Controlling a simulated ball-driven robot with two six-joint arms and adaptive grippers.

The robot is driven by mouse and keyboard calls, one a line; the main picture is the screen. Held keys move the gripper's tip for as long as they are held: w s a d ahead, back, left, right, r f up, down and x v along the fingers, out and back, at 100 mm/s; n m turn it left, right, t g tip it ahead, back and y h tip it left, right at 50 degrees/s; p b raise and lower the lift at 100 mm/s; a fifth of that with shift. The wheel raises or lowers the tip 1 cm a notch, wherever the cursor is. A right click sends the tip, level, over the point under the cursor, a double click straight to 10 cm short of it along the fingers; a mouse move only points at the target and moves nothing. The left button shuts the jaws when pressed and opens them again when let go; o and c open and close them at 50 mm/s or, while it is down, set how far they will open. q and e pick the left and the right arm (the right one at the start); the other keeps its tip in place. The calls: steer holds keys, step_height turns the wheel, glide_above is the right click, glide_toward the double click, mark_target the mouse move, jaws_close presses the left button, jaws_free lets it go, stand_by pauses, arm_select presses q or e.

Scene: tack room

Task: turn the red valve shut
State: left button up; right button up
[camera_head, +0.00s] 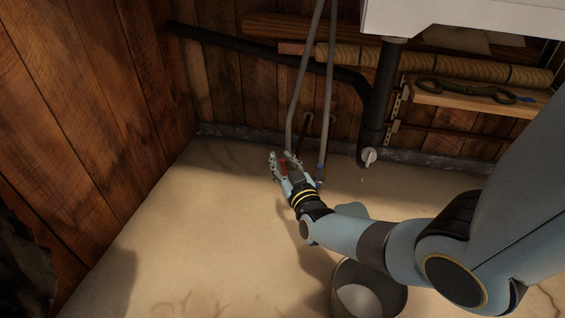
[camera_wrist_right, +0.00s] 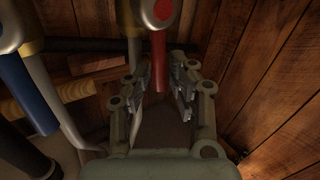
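The red valve's lever handle (camera_wrist_right: 158,62) hangs down from a round fitting with a red cap at the top middle of the right wrist view. Its lower end lies between the two fingers of my right gripper (camera_wrist_right: 161,82). The fingers stand apart on either side of it; I cannot tell whether either touches it. In the head view, my right gripper (camera_head: 283,164) is at the lower end of the left grey pipe, and a bit of the red handle (camera_head: 284,162) shows among the fingers. My left gripper is not in view.
A blue-handled valve (camera_wrist_right: 28,88) is beside the red one. A metal bucket (camera_head: 338,292) stands on the floor under my right arm. A dark drain pipe (camera_head: 371,130) runs under the white sink (camera_head: 470,18). A shelf (camera_head: 465,101) holds a dark metal object.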

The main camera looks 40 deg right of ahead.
jaws_close()
steer(key=shift+f, duration=0.1)
stand_by(0.5)
